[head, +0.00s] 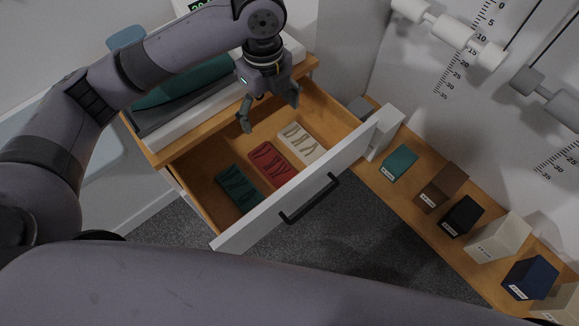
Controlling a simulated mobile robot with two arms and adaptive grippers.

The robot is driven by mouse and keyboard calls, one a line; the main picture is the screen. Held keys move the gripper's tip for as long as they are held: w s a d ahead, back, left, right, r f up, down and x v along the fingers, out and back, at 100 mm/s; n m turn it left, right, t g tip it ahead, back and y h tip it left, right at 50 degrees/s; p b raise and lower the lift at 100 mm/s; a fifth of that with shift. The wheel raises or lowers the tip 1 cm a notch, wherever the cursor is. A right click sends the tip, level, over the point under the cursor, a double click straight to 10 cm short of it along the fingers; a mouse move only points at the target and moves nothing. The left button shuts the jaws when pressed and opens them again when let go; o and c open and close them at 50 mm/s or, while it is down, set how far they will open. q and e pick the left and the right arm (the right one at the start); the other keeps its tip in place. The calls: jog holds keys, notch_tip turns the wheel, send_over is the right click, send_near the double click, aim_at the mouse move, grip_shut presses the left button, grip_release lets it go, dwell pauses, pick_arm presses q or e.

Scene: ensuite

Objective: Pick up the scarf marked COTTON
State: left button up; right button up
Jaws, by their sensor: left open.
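My left gripper (268,110) is open and empty, pointing down over the back part of an open drawer (283,213). In the drawer lie three folded cloth-like items in a row: dark green (237,187), red (271,164) and white (301,143). The gripper is above and behind them, apart from them. Several items with small white labels stand on a wooden bench at right: teal (400,163), brown (440,187), black (462,215), cream (498,237) and navy (530,277). The labels are too small to read, so I cannot tell which says COTTON. My right gripper is out of view.
The drawer front has a black handle (309,199). A wooden cabinet top (160,153) carries a white tray-like piece with dark green cloth (185,85). White rollers (450,31) and printed scales are on the right wall. Grey carpet (350,245) lies between drawer and bench (385,190).

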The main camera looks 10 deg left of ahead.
pick_arm(q)
notch_tip(320, 180, down, 5)
jog(key=b, duration=0.6)
send_over(275, 166)
notch_tip(275, 166, down, 12)
jog(key=shift+s+d+f, duration=0.1)
jog(key=shift+f, duration=3.3)
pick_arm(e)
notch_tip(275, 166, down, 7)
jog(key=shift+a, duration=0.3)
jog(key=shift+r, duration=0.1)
pick_arm(q)
jog(key=c, duration=1.3)
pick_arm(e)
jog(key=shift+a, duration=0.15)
pick_arm(q)
jog(key=shift+r, duration=0.1)
